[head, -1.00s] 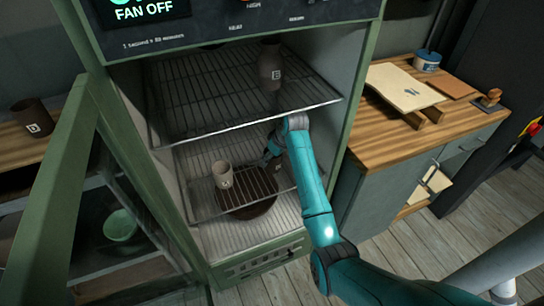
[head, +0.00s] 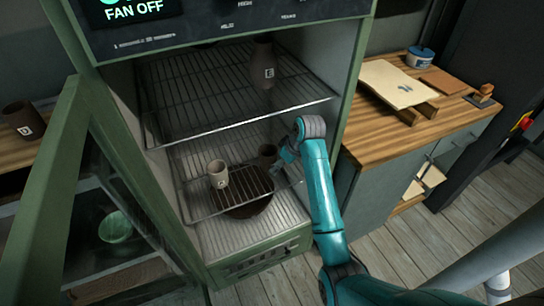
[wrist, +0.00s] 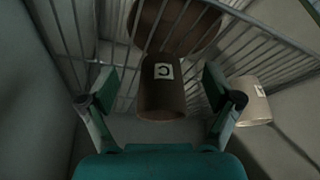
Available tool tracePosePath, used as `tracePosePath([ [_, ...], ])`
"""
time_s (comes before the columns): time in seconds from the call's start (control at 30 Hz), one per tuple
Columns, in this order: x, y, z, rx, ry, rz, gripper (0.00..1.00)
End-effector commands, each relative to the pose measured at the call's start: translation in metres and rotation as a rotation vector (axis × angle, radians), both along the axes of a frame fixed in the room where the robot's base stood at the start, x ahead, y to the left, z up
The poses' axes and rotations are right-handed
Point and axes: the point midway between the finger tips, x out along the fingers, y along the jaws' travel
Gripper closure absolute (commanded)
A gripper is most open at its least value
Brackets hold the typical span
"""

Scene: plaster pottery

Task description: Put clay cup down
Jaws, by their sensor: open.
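The brown clay cup marked C (wrist: 160,88) stands on the lower wire rack (head: 195,215) inside the open cabinet. In the head view it is the dark cup (head: 267,153) just left of my gripper (head: 283,155). In the wrist view my gripper (wrist: 160,95) is open, with one finger on each side of the cup and gaps showing on both sides. A paler cup (head: 218,174) stands to its left on the same rack; it also shows at the right of the wrist view (wrist: 251,101).
A round brown piece (head: 248,205) sits below the lower rack. A dark bottle-shaped pot (head: 262,66) stands on the upper rack (head: 190,95), above my arm. The green door (head: 48,190) is open at left. A wooden worktop (head: 385,125) is at right.

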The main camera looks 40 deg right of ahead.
Motion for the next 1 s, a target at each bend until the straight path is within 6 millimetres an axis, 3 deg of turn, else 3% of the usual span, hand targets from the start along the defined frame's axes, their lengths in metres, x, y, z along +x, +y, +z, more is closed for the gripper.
tracePosePath([
  [0.13, -0.027, -0.003, -0.001, -0.001, 0.001, -0.001, 0.10],
  [0.33, -0.045, -0.005, 0.000, 0.000, 0.000, -0.001, 0.10],
  [1.0, -0.049, -0.006, 0.000, 0.000, 0.000, 0.000, 0.10],
])
